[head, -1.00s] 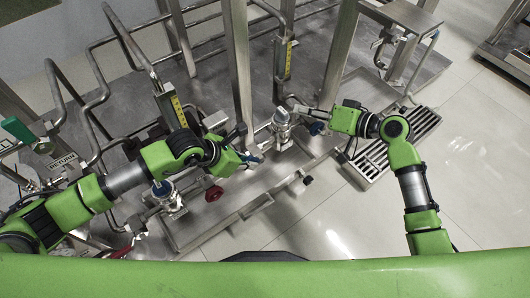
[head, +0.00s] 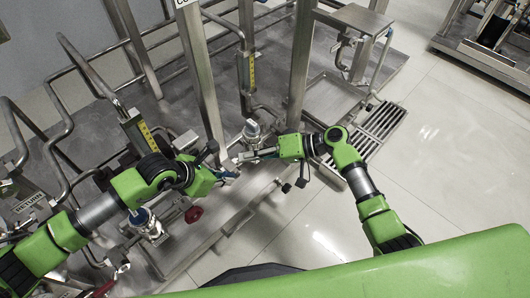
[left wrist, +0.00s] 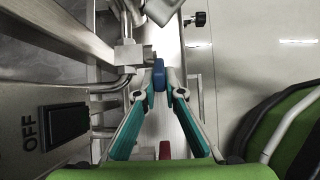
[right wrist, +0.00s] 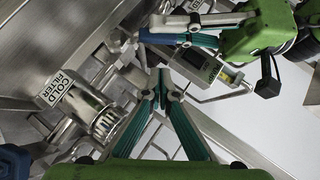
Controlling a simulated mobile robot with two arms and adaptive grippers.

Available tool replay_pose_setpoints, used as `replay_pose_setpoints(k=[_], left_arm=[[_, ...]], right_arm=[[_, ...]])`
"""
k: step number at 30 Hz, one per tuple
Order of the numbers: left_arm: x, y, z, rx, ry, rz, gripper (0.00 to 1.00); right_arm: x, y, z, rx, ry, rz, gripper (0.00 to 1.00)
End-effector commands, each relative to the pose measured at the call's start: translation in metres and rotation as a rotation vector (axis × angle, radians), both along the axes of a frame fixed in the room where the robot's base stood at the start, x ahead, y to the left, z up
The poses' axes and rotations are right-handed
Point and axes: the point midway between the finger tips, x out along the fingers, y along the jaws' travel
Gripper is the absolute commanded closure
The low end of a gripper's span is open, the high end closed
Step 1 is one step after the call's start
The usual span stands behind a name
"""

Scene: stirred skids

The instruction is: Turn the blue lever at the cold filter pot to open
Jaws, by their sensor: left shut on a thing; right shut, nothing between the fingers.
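The blue lever (left wrist: 159,75) shows as a blue piece between my left fingertips in the left wrist view, beside a steel fitting. My left gripper (left wrist: 159,82) is shut on it; in the head view this gripper (head: 235,173) is low over the steel deck. The cold filter pot (right wrist: 105,121), a silver cylinder, is at left in the right wrist view, beside its COLD FILTER label (right wrist: 60,90). My right gripper (right wrist: 160,75) is shut and empty; in the head view it (head: 243,157) is just above my left gripper. The lever's exact angle cannot be told.
Upright steel posts (head: 202,75) and bent pipes stand close behind the grippers. A red knob (head: 194,214) and another blue-topped fitting (head: 140,217) are at lower left. An OFF switch (left wrist: 65,125) is left of my left gripper. Open floor (head: 440,160) lies to the right.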

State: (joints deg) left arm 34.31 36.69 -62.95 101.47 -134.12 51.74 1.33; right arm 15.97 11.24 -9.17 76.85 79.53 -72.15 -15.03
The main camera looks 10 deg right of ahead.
Motion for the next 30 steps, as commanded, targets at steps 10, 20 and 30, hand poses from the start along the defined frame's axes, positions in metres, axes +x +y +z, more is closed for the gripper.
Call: replay_pose_setpoints(k=[10, 20, 30], left_arm=[[0.0, 0.0, -0.001, 0.002, 0.001, 0.0, 1.0], [0.0, 0.0, -0.001, 0.002, 0.001, 0.0, 1.0], [0.0, 0.0, -0.001, 0.0, 0.001, -0.001, 1.0]], right_arm=[[-0.019, 0.025, -0.02, -0.001, -0.001, -0.001, 1.0], [-0.02, 0.026, -0.021, -0.001, -0.001, -0.001, 1.0], [-0.029, 0.037, -0.028, -0.05, -0.033, 0.003, 1.0]])
